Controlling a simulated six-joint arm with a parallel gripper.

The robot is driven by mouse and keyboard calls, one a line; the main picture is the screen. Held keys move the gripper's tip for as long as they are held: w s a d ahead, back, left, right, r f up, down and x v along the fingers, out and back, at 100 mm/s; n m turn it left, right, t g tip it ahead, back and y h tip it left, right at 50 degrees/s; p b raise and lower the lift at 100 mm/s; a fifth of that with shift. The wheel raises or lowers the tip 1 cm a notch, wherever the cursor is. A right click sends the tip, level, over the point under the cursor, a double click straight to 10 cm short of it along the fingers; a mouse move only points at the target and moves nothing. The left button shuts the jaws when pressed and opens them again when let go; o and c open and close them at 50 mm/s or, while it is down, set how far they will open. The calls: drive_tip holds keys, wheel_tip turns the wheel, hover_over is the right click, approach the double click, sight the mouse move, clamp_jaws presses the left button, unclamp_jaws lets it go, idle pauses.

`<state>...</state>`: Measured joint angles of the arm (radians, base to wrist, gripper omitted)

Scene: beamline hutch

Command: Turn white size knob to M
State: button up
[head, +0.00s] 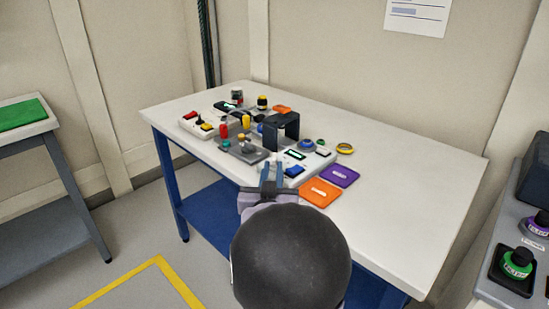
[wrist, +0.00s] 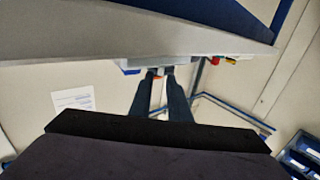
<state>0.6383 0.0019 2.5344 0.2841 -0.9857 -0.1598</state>
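I cannot clearly pick out a white size knob or its letters in either view. A pale control box (head: 308,160) with a small display, a blue block (head: 294,171) and dark buttons stands near the table's front edge, partly behind my gripper. My gripper (head: 271,167) is at the front edge of the table, just left of the blue block in the head view. In the wrist view its two dark fingers (wrist: 161,74) are apart with nothing held between them. Whether it touches the box cannot be told.
On the white table (head: 410,190) are a grey lever box (head: 243,150), a red-buttoned box (head: 200,125), a black arch (head: 280,128), an orange pad (head: 320,193), a purple pad (head: 341,176) and a yellow ring (head: 345,148). The table's right part is clear.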

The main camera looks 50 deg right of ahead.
sight(274, 161)
drive_tip(key=shift+x, duration=3.45)
clamp_jaws()
